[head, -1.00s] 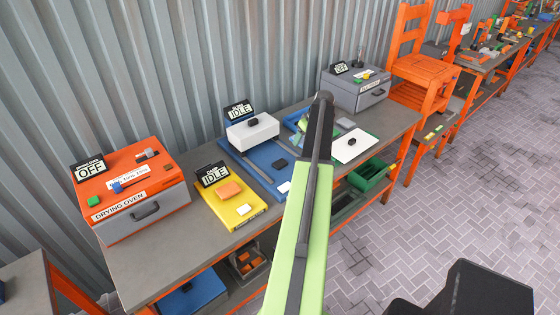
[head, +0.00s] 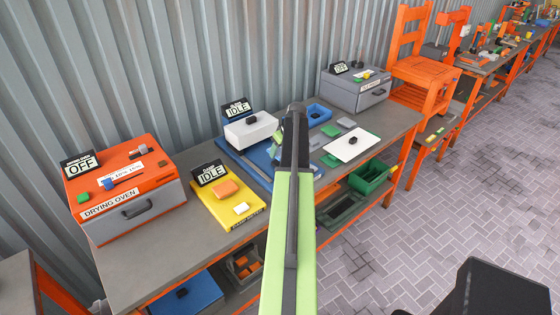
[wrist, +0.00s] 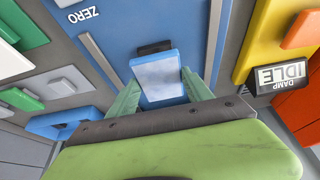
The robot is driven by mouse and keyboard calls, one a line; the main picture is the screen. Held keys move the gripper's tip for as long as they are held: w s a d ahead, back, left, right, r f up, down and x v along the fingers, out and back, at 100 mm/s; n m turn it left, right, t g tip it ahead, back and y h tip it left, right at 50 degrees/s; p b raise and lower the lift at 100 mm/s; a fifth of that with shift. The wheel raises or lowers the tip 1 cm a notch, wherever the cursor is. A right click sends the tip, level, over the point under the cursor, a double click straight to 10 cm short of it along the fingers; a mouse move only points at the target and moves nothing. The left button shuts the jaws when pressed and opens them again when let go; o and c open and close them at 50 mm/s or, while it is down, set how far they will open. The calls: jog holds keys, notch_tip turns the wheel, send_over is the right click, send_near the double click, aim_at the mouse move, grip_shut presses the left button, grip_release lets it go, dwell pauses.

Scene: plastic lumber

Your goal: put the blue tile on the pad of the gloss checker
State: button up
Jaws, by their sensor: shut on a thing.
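My gripper (wrist: 158,82) has pale green fingers in the wrist view, closed on the sides of the blue tile (wrist: 158,76), which has a shiny, pale reflection on its face. The tile is over the blue base of the gloss checker (wrist: 115,35). A dark block (wrist: 154,47) on the base lies just beyond the tile's far edge and is partly covered by it. I cannot tell whether the tile touches the base. In the head view the checker's base (head: 240,165) carries a white housing (head: 251,131) and an IDLE sign (head: 237,109).
To the left on the bench are the yellow damp meter (head: 240,220) and the orange drying oven (head: 120,185). To the right are a blue bin (head: 318,114), loose tiles, a white board (head: 350,148) and a grey oven (head: 355,92).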

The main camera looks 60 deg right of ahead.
notch_tip(320, 180, down, 4)
jog(key=b, duration=0.4)
jog(key=shift+f, duration=0.15)
jog(key=shift+r, duration=0.2)
jog(key=shift+f, duration=0.15)
jog(key=o, duration=1.4)
jog(key=shift+s+r+p, duration=0.1)
jog(key=shift+r+p, duration=0.35)
jog(key=shift+p, duration=0.05)
jog(key=p+v, duration=1)
jog(key=v, duration=0.1)
jog(key=shift+s+r, duration=0.1)
jog(key=shift+r, duration=0.1)
